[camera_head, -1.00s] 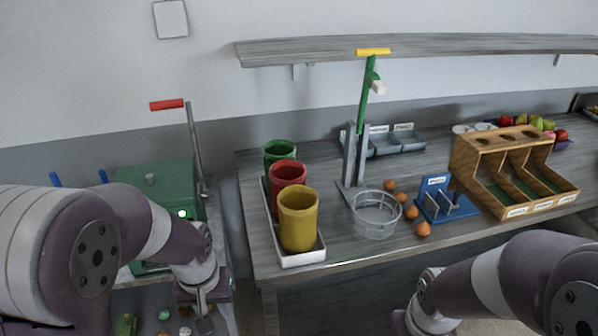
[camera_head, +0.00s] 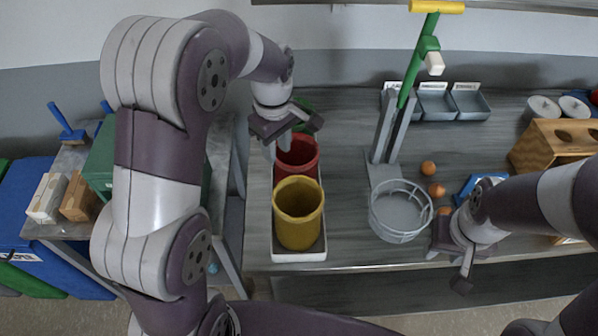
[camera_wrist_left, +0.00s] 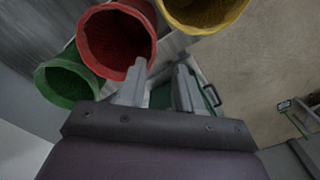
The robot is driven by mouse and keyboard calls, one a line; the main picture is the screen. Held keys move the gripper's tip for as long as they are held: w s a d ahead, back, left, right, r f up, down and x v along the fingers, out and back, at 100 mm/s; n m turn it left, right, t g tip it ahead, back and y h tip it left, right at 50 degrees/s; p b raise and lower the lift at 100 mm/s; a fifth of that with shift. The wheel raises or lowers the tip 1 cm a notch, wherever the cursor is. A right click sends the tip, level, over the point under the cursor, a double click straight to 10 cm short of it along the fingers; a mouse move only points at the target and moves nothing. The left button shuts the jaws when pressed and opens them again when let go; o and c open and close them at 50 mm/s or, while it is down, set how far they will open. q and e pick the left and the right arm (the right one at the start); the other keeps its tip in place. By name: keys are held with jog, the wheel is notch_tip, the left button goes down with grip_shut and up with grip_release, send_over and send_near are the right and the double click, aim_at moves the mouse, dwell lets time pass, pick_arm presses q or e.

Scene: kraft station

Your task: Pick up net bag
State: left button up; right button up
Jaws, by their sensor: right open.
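No thing is clearly recognisable as a net bag. A yellow open-topped container (camera_head: 298,232) and a red one (camera_head: 307,150) stand in a white tray (camera_head: 300,257), with a green one (camera_head: 303,106) behind them, partly hidden by my left gripper. In the left wrist view, the red (camera_wrist_left: 117,45), green (camera_wrist_left: 62,85) and yellow (camera_wrist_left: 205,8) containers show textured insides. My left gripper (camera_head: 284,145) is at the red container's rim. In the wrist view its fingers (camera_wrist_left: 160,80) are apart with nothing seen between them. My right gripper (camera_head: 450,268) is open and empty by the table's front edge.
A clear round basket (camera_head: 401,212) stands right of the tray, near a green-handled stand (camera_head: 392,150).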

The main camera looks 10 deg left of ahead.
aim_at(279, 175)
pick_arm(q)
jog(key=f, duration=0.2)
jog(key=f+p, duration=0.1)
jog(key=f, duration=0.3)
jog(key=shift+w+f, duration=0.2)
jog(key=shift+w, duration=0.15)
notch_tip(279, 175, down, 4)
jog(key=shift+p, duration=1.2)
jog(key=shift+s+a+f, duration=0.1)
jog(key=shift+f, duration=0.25)
jog(key=shift+w+f, duration=0.2)
grip_shut()
jog(key=shift+s+r, duration=0.1)
